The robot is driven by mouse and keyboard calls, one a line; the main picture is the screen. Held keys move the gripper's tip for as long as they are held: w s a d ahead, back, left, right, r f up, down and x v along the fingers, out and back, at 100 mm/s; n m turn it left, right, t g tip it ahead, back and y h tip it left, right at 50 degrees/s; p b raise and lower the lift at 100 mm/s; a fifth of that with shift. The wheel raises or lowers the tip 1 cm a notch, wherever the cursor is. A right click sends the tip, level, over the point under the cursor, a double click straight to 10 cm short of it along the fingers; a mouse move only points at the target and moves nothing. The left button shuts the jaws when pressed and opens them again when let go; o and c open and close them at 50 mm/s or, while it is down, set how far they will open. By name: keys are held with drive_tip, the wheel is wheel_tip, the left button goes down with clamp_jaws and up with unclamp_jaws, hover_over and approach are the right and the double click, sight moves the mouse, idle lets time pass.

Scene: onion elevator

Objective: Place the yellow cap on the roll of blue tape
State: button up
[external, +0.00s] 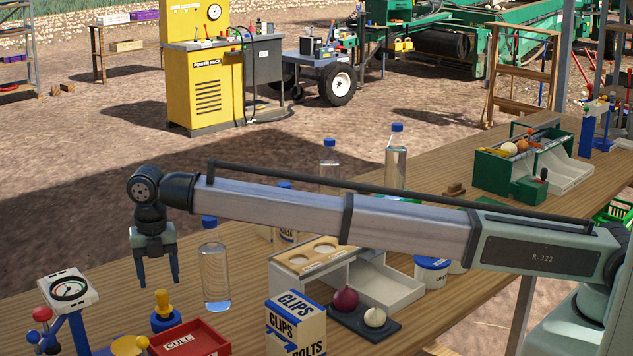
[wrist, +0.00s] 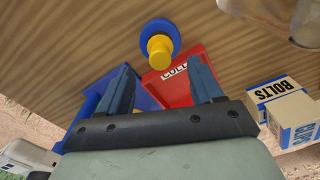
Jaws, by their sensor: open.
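A yellow upright piece, seemingly the yellow cap (external: 163,301), stands at a round blue thing, seemingly the roll of blue tape (external: 166,320), behind the red tray. The wrist view also shows the yellow piece (wrist: 159,50) in front of the blue ring (wrist: 160,28). I cannot tell whether it rests on the ring or sits in its hole. A second yellow piece (external: 130,345), with a small knob, is left of the red tray, partly cut off by the frame. My gripper (external: 159,284) is open and empty, pointing down, above the table near the blue ring.
A gauge (external: 68,289) stands left. A water bottle (external: 214,270) stands close right of my gripper. A clips box (external: 296,322) is farther right.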

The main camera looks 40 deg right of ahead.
sight(161, 291)
drive_tip(key=shift+r, duration=2.6)
